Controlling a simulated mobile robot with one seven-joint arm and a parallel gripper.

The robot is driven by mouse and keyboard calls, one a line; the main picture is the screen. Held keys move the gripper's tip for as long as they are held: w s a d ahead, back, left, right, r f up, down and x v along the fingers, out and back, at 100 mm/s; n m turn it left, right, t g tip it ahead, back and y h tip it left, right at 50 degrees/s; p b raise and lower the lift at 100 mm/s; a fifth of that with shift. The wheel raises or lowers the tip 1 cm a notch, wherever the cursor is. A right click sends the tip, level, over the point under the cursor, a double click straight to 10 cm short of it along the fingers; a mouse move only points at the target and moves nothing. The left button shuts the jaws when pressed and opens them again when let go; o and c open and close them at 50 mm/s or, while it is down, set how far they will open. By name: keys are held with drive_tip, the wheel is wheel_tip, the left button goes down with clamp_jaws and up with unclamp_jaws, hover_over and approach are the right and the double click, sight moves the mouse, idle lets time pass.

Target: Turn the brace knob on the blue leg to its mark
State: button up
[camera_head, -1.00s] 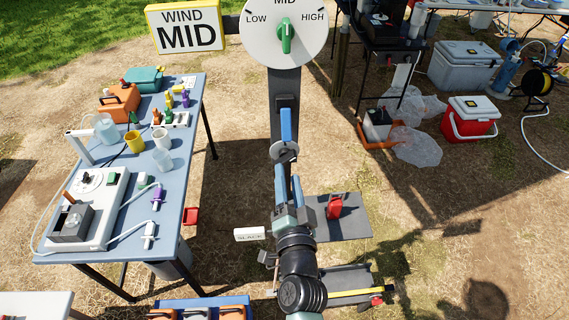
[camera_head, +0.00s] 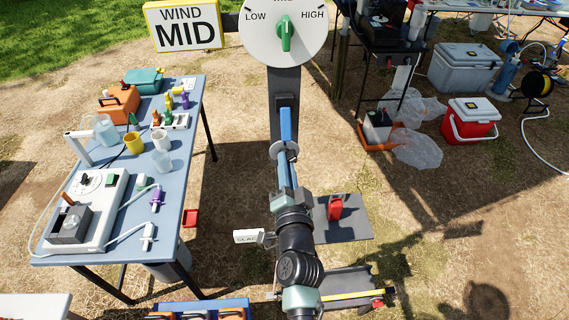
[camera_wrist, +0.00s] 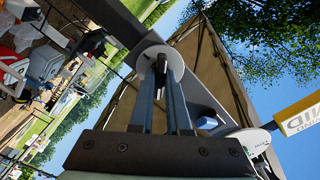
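The blue leg (camera_head: 286,123) shows as a narrow blue bar in front of the dark post, below the wind dial. A pale round disc (camera_head: 291,150) sits at its lower end; it also shows in the wrist view (camera_wrist: 177,66), with the dark brace knob (camera_wrist: 160,66) at its middle. My gripper (camera_head: 285,163) reaches this disc from below. Its two blue-grey fingers stand close together, one on each side of the knob, and look shut on it. The fingers partly hide the knob, and I cannot make out its mark.
A small white sign (camera_head: 248,236) stands left of my wrist. The wind dial (camera_head: 283,30) with its green pointer is above. A blue table (camera_head: 190,150) with sampling gear is at the left. A red can (camera_head: 336,207) stands on a dark plate at the right.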

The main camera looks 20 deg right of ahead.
drive_tip(key=m+p, duration=0.1)
drive_tip(key=m, duration=0.5)
drive_tip(key=shift+m, duration=0.3)
clamp_jaws()
drive_tip(key=m, duration=1.1)
drive_tip(key=shift+m+p, duration=0.3)
drive_tip(key=shift+m, duration=0.1)
drive_tip(key=m, duration=0.7)
drive_tip(key=shift+m, duration=0.4)
drive_tip(key=o, duration=0.8)
unclamp_jaws()
